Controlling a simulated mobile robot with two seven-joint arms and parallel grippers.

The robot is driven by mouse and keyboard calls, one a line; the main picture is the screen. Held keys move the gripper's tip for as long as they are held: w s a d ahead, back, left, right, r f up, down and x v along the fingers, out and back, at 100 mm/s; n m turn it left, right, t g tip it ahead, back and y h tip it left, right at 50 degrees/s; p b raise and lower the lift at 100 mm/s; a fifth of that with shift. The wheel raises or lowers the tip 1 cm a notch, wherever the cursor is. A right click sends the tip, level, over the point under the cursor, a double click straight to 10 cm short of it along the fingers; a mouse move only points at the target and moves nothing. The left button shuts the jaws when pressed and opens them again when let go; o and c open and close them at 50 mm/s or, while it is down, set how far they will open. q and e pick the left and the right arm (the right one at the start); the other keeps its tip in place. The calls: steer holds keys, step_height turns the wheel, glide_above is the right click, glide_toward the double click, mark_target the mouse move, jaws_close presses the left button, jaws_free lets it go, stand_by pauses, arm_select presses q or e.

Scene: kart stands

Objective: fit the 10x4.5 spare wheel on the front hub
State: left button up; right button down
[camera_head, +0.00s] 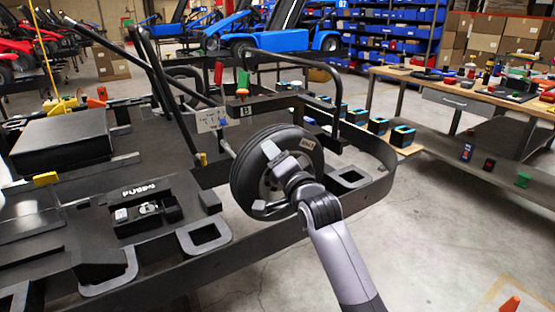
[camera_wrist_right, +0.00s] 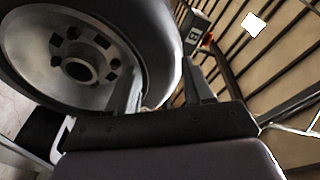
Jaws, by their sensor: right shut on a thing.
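The spare wheel (camera_head: 243,178), a black tyre on a grey rim, is upright beside the front of the kart chassis (camera_head: 375,187). My right gripper (camera_head: 290,180) is shut on it from the near right side. In the right wrist view the wheel (camera_wrist_right: 77,62) shows its open centre bore and several bolt holes. The right gripper's fingers (camera_wrist_right: 162,92) straddle the tyre's edge there. The front hub is not visible; the wheel covers that area in the head view, so I cannot tell whether they touch. My left gripper is not in view.
A black upright hoop (camera_head: 337,85) stands behind the wheel. A black box (camera_head: 62,139) lies on the kart floor at left. A workbench (camera_head: 460,90) with small items stands at right, and boxes (camera_head: 402,135) line a board behind the kart. The floor at front right is mostly clear.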

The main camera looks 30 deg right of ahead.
steer(key=shift+w+a+r, duration=0.1)
steer(key=shift+w+r, duration=0.2)
steer(key=shift+w, duration=0.3)
steer(key=shift+w+r, duration=0.25)
steer(key=shift+w, duration=0.35)
stand_by(0.5)
steer(key=shift+c, duration=1.8)
jaws_free()
steer(key=shift+s, duration=0.1)
steer(key=s+a+f+n+g+y, duration=0.15)
steer(key=s+f+n+g, duration=0.25)
steer(key=s+f, duration=0.65)
steer(key=s+a+f+n+g, duration=0.2)
steer(key=s+f+n+g, duration=0.2)
steer(key=s+f, duration=0.65)
steer(key=s+a+f+n+g, duration=0.1)
steer(key=s+f+n+g, duration=0.25)
steer(key=s, duration=0.65)
steer(key=s+a+f+n+g, duration=0.15)
steer(key=s+n+g, duration=0.25)
steer(key=s, duration=0.6)
steer(key=w+a+f+t+y+p, duration=0.2)
steer(key=w+f+t+p, duration=0.1)
steer(key=w+f+t, duration=0.2)
steer(key=shift+w+a+f+t, duration=0.15)
steer(key=shift+w+a+t, duration=0.1)
steer(key=shift+w+t, duration=0.85)
